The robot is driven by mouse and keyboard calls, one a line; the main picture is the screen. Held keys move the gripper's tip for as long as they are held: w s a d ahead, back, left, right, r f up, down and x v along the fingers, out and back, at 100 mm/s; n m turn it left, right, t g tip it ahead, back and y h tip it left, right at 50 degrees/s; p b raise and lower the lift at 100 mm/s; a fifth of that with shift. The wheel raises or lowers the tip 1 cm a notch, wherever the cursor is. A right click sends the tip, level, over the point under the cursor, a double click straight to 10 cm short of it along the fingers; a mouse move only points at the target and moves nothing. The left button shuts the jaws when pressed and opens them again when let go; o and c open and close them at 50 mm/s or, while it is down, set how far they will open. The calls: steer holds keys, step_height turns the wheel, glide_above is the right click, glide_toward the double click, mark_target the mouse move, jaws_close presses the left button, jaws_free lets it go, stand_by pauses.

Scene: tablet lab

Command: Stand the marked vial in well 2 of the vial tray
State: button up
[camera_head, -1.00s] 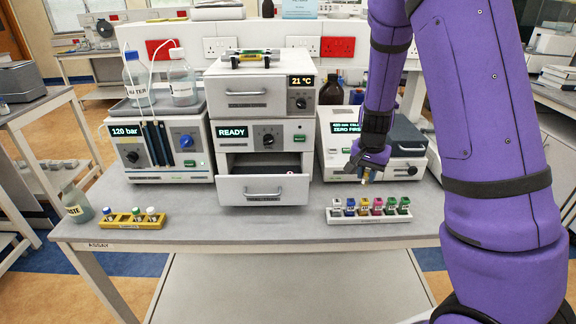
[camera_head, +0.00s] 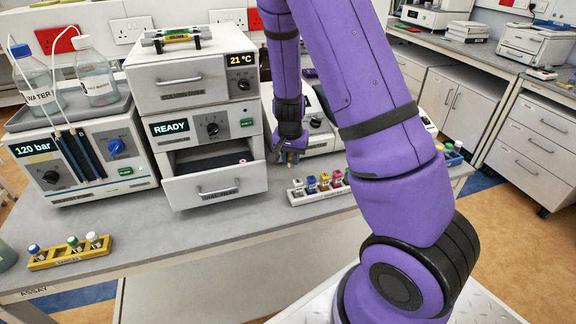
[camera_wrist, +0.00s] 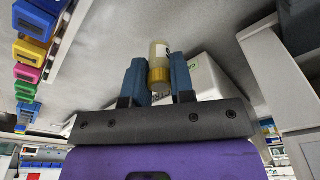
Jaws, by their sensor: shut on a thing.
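My gripper (camera_wrist: 157,85) is shut on a small vial (camera_wrist: 159,52) with a pale body, a gold band and a dark mark partly in view. In the head view my gripper (camera_head: 290,157) is low over the bench, just behind the white rack; the vial is hard to make out there. A yellow tray (camera_head: 72,257) at the left front of the bench holds vials with blue, green and white caps. A blue tray (camera_head: 453,158) with capped items shows at the right, partly behind my arm. I cannot read well numbers on either.
A white rack (camera_head: 297,200) of coloured-top blocks stands close to my gripper, partly hidden by my arm. The drawer unit (camera_head: 192,128) has its lower drawer (camera_head: 217,188) pulled open. A pump unit with bottles (camera_head: 82,160) stands left. Bare bench lies between yellow tray and drawer.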

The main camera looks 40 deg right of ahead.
mark_target(291, 166)
steer(key=shift+f, duration=1.85)
steer(key=shift+f, duration=0.1)
steer(key=o, duration=0.9)
